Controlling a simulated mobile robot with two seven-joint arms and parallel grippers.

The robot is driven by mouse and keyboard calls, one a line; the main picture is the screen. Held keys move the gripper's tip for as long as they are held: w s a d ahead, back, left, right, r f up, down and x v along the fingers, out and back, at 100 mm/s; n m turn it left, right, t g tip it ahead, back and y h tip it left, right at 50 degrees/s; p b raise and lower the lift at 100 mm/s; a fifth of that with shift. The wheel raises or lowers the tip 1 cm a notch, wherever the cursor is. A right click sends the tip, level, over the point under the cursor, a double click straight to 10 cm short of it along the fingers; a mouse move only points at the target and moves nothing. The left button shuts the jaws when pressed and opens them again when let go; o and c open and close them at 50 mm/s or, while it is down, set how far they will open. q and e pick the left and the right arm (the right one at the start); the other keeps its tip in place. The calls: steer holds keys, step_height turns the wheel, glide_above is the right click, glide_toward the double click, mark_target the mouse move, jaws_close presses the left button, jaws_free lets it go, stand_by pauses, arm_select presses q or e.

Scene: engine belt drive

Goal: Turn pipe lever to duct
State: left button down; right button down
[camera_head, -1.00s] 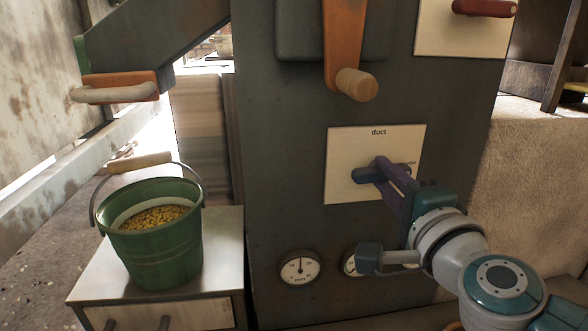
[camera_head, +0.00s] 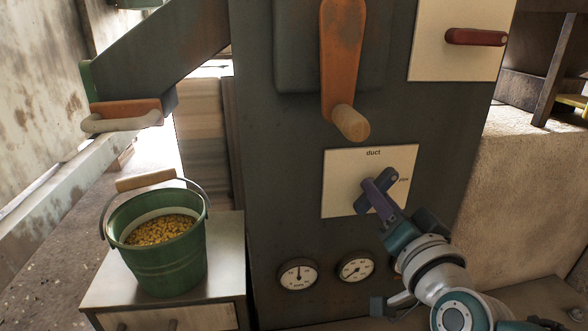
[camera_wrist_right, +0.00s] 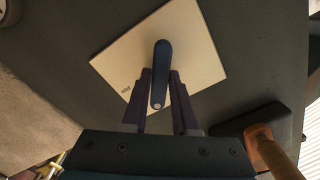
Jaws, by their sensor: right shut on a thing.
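The dark blue pipe lever (camera_head: 390,177) sits on a cream plate (camera_head: 338,168) marked "duct" at the top, with a smaller label at the right. It slants, one end up and right between the two labels. My right gripper (camera_head: 372,186) comes from the lower right, its purple fingers shut on the lever and hiding part of it. In the right wrist view the lever (camera_wrist_right: 161,65) stands between the two fingers (camera_wrist_right: 161,82). My left gripper is not in view.
An orange crank (camera_head: 341,60) with a wooden knob hangs above the plate. A red lever (camera_head: 475,37) is on another plate at upper right. Two gauges (camera_head: 297,275) are below. A green bucket (camera_head: 160,260) of yellow grains stands on a cabinet at left.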

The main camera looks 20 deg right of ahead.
steer(key=shift+n+p, duration=0.95)
steer(key=shift+n, duration=2.65)
steer(key=c, duration=0.7)
jaws_free()
